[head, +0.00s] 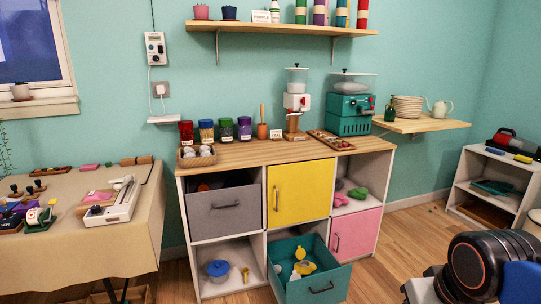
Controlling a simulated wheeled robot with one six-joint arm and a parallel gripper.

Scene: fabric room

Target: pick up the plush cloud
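I cannot make out a plush cloud for certain. Soft-looking green and pink items (357,193) lie in the upper right cubby of the cabinet. The open teal drawer (311,288) at the bottom holds yellow and whitish items, too small to name surely. The open grey drawer (226,208) holds items mostly hidden by its front. Part of my arm shows at the lower right; my gripper is not in view.
The yellow door (298,191) and pink door (355,233) are shut. The teal drawer juts out over the wooden floor. A cloth-covered table (132,238) stands left, a low white shelf (496,172) right. Jars and machines stand on the cabinet top (262,152).

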